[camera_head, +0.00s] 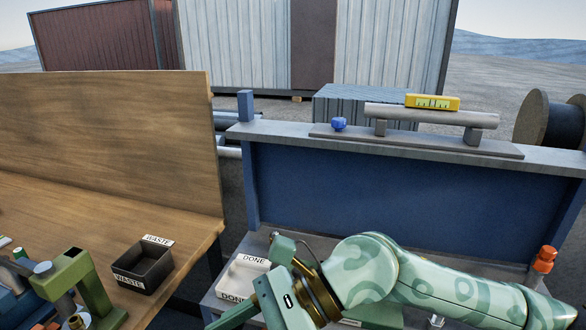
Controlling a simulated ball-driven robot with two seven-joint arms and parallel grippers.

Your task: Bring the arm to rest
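My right arm (425,280), pale green with darker markings, reaches in from the lower right. Its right gripper (262,308) hangs low in front of the bench, beside the white tray labelled DONE (237,282) and partly covering it. The gripper's fingers are cut off by the lower edge, so I cannot tell whether they are open or shut, or whether they hold anything. My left gripper is not in view.
A black WASTE tray (128,282) and a green bench tool (95,292) stand on the wooden bench. On the blue bench's upper ledge are a grey pipe (425,114), a yellow level (431,102) and a blue knob (338,123). An orange fitting (544,259) stands at right.

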